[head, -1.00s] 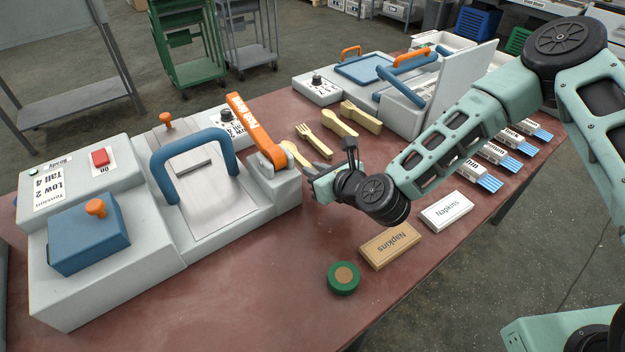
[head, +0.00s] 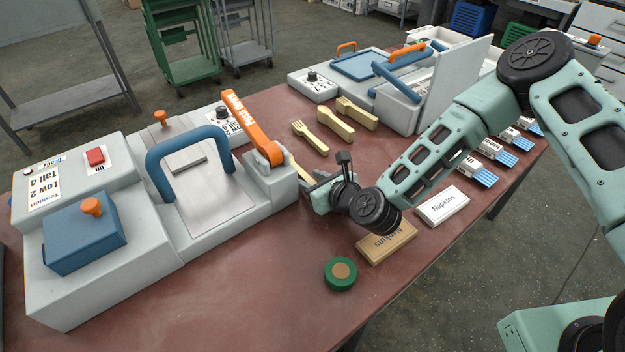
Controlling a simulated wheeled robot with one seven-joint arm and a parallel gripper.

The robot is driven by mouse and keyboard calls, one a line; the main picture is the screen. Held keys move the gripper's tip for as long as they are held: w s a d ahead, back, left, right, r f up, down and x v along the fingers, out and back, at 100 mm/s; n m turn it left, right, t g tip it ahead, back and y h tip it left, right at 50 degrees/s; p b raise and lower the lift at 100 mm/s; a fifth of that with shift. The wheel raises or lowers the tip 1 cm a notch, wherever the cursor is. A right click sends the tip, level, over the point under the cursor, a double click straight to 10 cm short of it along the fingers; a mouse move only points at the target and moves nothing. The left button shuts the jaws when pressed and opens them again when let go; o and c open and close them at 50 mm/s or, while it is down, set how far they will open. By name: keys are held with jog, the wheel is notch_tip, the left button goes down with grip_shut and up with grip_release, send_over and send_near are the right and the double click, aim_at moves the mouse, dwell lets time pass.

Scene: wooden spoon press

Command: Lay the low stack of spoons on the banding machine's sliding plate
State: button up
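The banding machine (head: 105,285) stands at the left of the table. Its grey metal sliding plate (head: 208,208) lies under a blue arched handle and looks bare in front. A pale wooden piece (head: 300,171), which looks like the low spoon stack, lies right of the orange "Push down" lever (head: 252,128). The lever's base and my gripper hide part of it. My gripper (head: 309,185) is low over the table at this piece's near end. Its fingertips are small and partly hidden, so I cannot tell whether they are open, shut or touching the wood.
A wooden fork stack (head: 309,136) and taller wooden stacks (head: 335,122) (head: 358,113) lie behind. Another machine (head: 400,100) stands at the back. The near table middle is clear.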

jog(key=shift+r, duration=0.1)
